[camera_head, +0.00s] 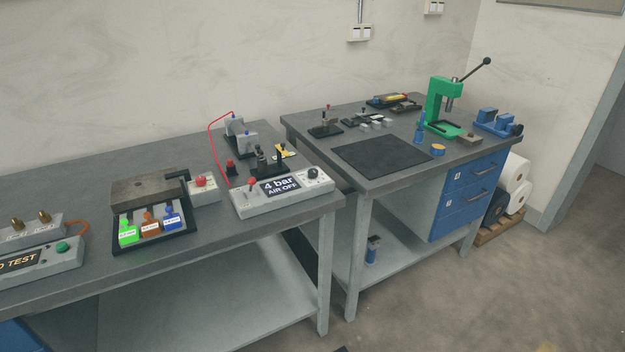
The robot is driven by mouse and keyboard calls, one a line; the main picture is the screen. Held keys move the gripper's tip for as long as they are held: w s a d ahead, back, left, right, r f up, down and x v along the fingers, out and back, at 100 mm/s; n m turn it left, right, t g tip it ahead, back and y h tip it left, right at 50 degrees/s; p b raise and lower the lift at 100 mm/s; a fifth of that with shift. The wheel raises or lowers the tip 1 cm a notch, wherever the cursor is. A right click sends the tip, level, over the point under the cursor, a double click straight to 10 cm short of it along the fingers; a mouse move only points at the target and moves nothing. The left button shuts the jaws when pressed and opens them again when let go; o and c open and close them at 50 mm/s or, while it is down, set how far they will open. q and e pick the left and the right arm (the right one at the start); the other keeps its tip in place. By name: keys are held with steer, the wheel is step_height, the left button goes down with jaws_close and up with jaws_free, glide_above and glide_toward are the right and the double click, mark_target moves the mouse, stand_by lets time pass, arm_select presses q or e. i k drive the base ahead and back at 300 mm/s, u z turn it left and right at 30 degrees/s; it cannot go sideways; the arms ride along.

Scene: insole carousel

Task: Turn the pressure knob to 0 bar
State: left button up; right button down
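The pressure knob (313,173) is a small dark round knob on the right end of a light grey control box (290,203). The box sits at the right front corner of the left workbench. Its dark display (281,186) reads "4 bar" and "AIR OFF". The knob's pointer is too small to read. Neither of my grippers is in view.
The right workbench (300,125) carries a green press (438,105) and a black mat (380,157). Floor (440,300) is clear in front.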

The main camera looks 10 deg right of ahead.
mark_target(312, 173)
steer(key=z, duration=0.8)
steer(key=i, duration=0.9)
steer(key=u, duration=0.45)
